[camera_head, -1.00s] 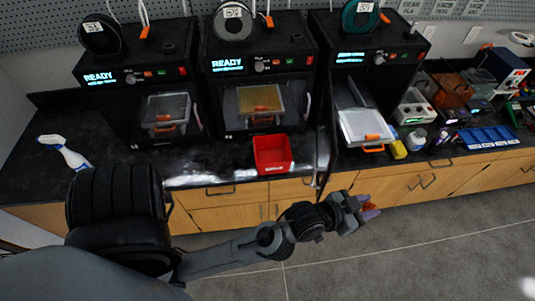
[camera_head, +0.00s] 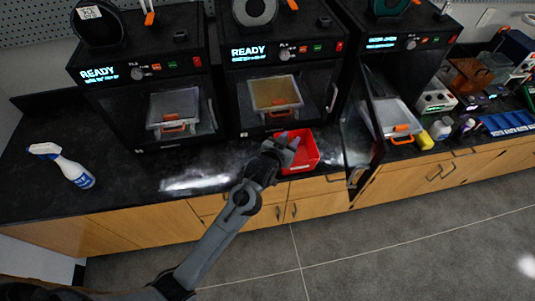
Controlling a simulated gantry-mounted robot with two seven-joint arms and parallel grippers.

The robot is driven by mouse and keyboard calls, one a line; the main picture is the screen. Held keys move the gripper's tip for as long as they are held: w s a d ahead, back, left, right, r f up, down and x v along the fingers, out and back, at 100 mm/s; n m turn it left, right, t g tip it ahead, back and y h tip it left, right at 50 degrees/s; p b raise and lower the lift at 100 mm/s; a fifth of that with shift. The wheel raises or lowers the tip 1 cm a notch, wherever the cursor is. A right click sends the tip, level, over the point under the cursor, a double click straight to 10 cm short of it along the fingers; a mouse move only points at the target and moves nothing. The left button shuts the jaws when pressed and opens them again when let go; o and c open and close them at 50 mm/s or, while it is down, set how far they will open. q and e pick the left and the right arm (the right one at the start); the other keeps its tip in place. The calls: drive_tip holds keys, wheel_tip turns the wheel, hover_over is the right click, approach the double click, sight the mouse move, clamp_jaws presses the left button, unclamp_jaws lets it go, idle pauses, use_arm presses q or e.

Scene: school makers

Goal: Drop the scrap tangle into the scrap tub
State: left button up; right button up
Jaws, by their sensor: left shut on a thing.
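The red scrap tub (camera_head: 308,158) stands near the front edge of the black counter, below the middle printer. My left gripper (camera_head: 291,143) is over the left part of the tub, with its wrist overlapping the tub's left side in the picture. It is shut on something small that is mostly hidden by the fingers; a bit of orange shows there. I cannot make out the tangle's shape or its height above the rim. My right gripper is not in view.
A white spray bottle (camera_head: 67,165) stands on the left of the counter. The right printer's door (camera_head: 362,140) hangs open just right of the tub. A blue tray (camera_head: 508,122) and small bottles lie farther right.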

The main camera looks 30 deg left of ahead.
use_arm(q)
drive_tip(key=w+a+f+b, duration=0.2)
drive_tip(key=w+f, duration=0.1)
drive_tip(key=w, duration=0.3)
drive_tip(key=shift+f, duration=0.2)
wheel_tip(320, 180, down, 6)
drive_tip(key=b, duration=0.6)
drive_tip(key=shift+r+b, duration=0.1)
drive_tip(key=shift+b, duration=0.3)
drive_tip(key=o, duration=1.1)
drive_tip(key=shift+c, duration=0.2)
drive_tip(key=shift+s, duration=0.1)
drive_tip(key=p+v, duration=0.2)
drive_tip(key=v, duration=0.8)
drive_tip(key=shift+s, duration=0.3)
drive_tip(key=shift+d+r, duration=0.1)
drive_tip(key=shift+r, duration=0.1)
